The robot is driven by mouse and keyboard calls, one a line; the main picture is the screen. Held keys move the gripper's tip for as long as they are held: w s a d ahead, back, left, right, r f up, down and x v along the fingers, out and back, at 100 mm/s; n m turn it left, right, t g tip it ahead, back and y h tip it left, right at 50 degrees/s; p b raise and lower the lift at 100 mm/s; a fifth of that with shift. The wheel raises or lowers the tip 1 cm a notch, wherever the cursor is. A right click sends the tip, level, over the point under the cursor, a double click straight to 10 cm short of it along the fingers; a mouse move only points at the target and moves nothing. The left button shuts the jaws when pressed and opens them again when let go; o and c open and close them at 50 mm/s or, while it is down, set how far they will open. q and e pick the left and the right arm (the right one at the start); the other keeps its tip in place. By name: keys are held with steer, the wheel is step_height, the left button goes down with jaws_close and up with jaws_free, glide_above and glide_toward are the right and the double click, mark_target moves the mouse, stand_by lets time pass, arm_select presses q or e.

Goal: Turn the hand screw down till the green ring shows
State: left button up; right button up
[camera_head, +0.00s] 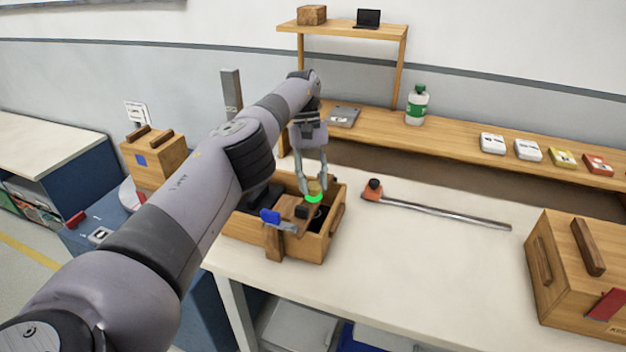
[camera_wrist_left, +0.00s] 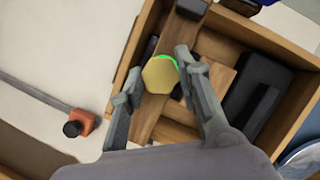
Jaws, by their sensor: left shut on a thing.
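The hand screw has a brass-coloured knob (camera_head: 314,186) at the right side of an open wooden box (camera_head: 337,220) on the table. A bright green ring (camera_head: 314,198) shows just under the knob. In the left wrist view the knob (camera_wrist_left: 160,75) looks six-sided, with a green edge along its top and right. It stands over a wooden bar (camera_wrist_left: 150,117) across the box. My left gripper (camera_head: 314,181) points down from above, its fingers on either side of the knob and shut on it. My right gripper is out of view.
A blue-handled clamp (camera_head: 271,216) sits on the box's front wall. An orange-ended metal rod (camera_head: 440,212) lies to the right. A closed wooden case (camera_head: 565,250) stands at the far right. A shelf (camera_head: 455,136) with a bottle (camera_head: 417,104) runs behind.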

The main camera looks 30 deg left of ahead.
arm_select(q)
steer(key=shift+s+f, duration=0.1)
steer(key=shift+f, duration=0.05)
stand_by(0.4)
steer(key=o, duration=1.1)
